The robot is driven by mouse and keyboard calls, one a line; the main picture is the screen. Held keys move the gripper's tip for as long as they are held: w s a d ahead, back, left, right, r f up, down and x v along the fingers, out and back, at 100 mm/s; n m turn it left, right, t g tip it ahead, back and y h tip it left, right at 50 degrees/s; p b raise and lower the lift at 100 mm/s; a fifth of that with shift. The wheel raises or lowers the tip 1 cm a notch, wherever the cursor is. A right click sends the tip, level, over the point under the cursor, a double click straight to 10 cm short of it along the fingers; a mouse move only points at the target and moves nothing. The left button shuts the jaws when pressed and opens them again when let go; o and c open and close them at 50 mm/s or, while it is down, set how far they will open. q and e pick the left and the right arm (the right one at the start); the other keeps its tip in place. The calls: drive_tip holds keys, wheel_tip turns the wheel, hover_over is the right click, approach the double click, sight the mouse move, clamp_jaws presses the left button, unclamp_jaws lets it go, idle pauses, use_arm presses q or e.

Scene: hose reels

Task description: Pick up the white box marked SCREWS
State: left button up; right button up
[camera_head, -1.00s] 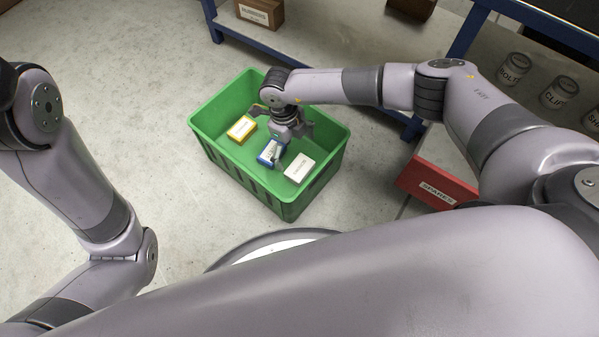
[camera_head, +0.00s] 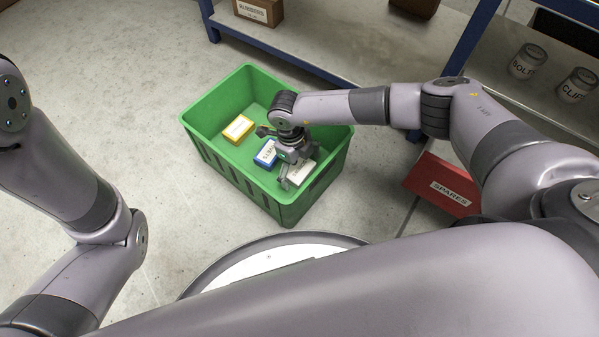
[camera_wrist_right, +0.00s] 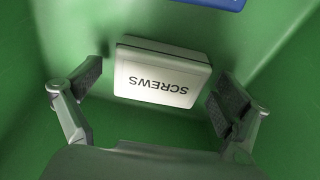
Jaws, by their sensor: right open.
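The white box marked SCREWS (camera_wrist_right: 160,80) lies in the green crate (camera_head: 230,172), label up and upside down in the right wrist view. In the head view the white box (camera_head: 302,172) is partly hidden by my right gripper (camera_head: 290,178). My right gripper is open in the right wrist view (camera_wrist_right: 158,105), with one finger on each side of the box and gaps between fingers and box. My left arm shows at the left of the head view, but its gripper is out of the picture.
A blue-and-white box (camera_head: 266,153) lies beside the white box, and a yellow-and-white box (camera_head: 238,128) lies farther left in the crate. The crate walls surround them closely. A red SPARES box (camera_head: 442,186) stands right of the crate, near a blue-framed shelf (camera_head: 468,40).

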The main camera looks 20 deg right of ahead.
drive_tip(key=shift+c, duration=0.4)
drive_tip(key=shift+r, duration=0.1)
drive_tip(key=c, duration=1.2)
